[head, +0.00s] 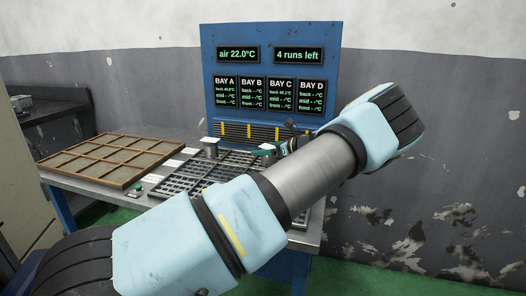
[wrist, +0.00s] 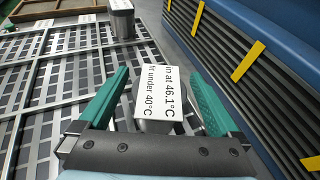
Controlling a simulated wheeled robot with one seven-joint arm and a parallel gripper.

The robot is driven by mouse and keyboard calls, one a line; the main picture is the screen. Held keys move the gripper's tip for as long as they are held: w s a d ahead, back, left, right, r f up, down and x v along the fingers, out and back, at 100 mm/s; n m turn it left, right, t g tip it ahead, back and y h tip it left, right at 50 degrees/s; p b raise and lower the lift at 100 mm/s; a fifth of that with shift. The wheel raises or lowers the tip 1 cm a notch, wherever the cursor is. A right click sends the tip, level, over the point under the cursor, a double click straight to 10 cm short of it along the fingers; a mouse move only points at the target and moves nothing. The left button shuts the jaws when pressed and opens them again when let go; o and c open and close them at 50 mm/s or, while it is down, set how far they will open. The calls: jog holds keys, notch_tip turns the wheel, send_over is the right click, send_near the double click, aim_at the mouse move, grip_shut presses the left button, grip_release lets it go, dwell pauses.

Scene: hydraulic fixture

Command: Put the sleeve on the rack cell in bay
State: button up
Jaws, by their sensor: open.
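A grey metal sleeve (wrist: 154,126) stands between my gripper's teal fingers in the wrist view. Its white label reads "in at 46.1°C" and, partly cut off, "fit under 40°C". My gripper (wrist: 159,76) is open, with one finger on each side of the sleeve; I cannot tell whether either touches it. A second sleeve (wrist: 122,24) with a label on top stands farther back on the rack (wrist: 50,100). In the head view that sleeve (head: 210,149) is at the rack's far left, and my arm covers much of the rack (head: 190,175).
The blue panel (head: 271,40) shows air 22.0°C, "4 runs left" and bays A to D; A and C have back readings. A slatted vent (wrist: 235,70) with yellow strips runs close to my right finger. A wooden-framed tray (head: 110,160) lies left, near a green button (head: 138,190).

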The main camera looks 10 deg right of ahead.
jog(key=b+v, duration=0.1)
jog(key=v, duration=0.9)
jog(key=shift+s, duration=0.1)
